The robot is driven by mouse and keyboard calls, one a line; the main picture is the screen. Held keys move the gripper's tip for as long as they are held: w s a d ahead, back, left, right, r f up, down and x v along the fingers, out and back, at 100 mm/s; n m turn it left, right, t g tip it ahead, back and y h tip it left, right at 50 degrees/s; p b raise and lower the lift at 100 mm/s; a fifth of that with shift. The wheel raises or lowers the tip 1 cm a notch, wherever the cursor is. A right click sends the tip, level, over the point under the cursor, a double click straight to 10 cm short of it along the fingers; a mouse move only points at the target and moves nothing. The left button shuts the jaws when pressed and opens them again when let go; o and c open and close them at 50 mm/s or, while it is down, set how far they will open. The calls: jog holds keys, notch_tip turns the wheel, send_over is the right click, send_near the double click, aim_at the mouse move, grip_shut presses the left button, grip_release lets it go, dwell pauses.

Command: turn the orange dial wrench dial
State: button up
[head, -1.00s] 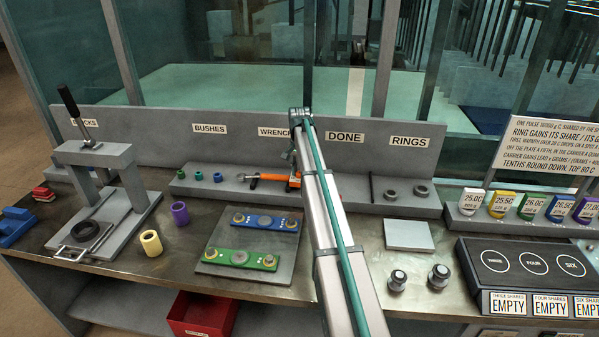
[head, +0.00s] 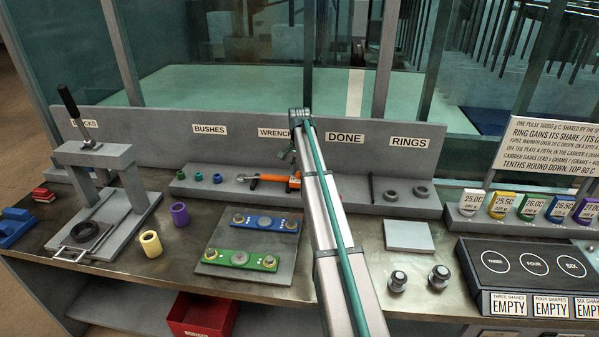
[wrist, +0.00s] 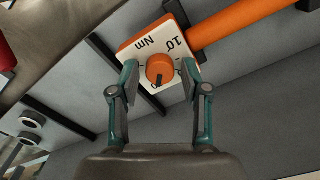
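The orange wrench (head: 268,178) lies on the grey shelf under the WRENCH label, partly hidden by my arm in the head view. In the wrist view its orange handle (wrist: 240,24) runs to the upper right from a white plate marked "10" and "Nm" (wrist: 140,48). The round orange dial (wrist: 160,69) sits on this plate and has a dark pointer mark at its lower edge. My gripper (wrist: 160,74) is open, with one fingertip on each side of the dial. A small gap seems to show on both sides; I cannot tell whether either finger touches it.
Coloured bushes (head: 198,176) stand left of the wrench on the shelf, and dark rings (head: 420,191) to the right. A plate with a blue bar (head: 265,221) and a green bar (head: 240,261) lies in front. A lever press (head: 95,155) stands at the left.

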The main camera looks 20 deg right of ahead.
aim_at(299, 173)
dwell(0.3)
notch_tip(299, 173, up, 12)
jog(key=shift+r, duration=0.1)
dwell(0.5)
